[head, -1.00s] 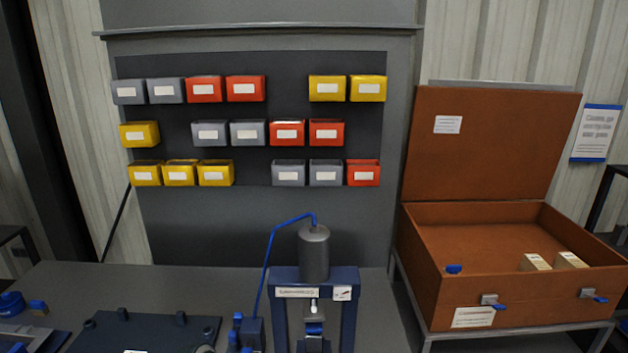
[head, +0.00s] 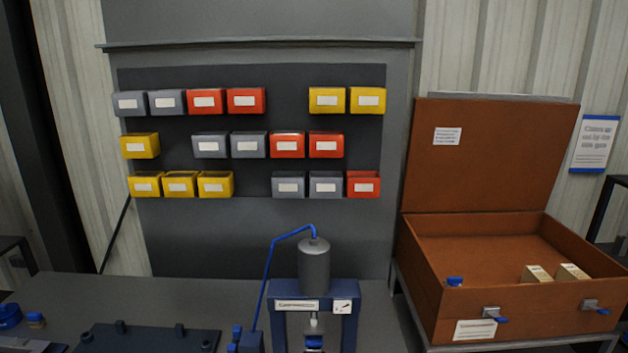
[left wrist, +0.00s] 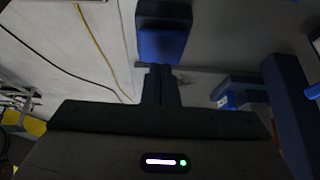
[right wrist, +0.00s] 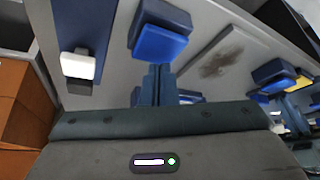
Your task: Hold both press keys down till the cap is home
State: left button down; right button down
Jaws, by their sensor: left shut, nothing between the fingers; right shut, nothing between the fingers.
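The press, with a grey cylinder (head: 314,265) on a blue frame (head: 348,318), stands at the front of the bench in the head view. A blue part (head: 314,342) sits under its pale ram, cut by the lower edge; I cannot tell whether it is the cap. In the left wrist view my left gripper (left wrist: 160,70) is shut and empty, its tips close to a blue-topped key block (left wrist: 162,45). In the right wrist view my right gripper (right wrist: 158,68) is shut and empty, close to another blue-topped block (right wrist: 160,45). I cannot tell whether either touches. Neither gripper shows in the head view.
A blue hose (head: 266,285) runs to the cylinder. A dark plate fixture (head: 150,338) lies left of the press. An open brown case (head: 470,315) stands at right. Coloured bins hang on the back panel (head: 250,75). A dark smudge (right wrist: 222,60) marks the bench in the right wrist view.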

pick_arm(q)
jog(key=shift+f, duration=1)
dwell(0.5)
pick_arm(e)
jog(key=shift+f, duration=1)
dwell(1.0)
pick_arm(q)
notch_tip(320, 180, up, 8)
dwell(1.0)
pick_arm(e)
notch_tip(320, 180, up, 8)
dwell(1.0)
dwell(1.2)
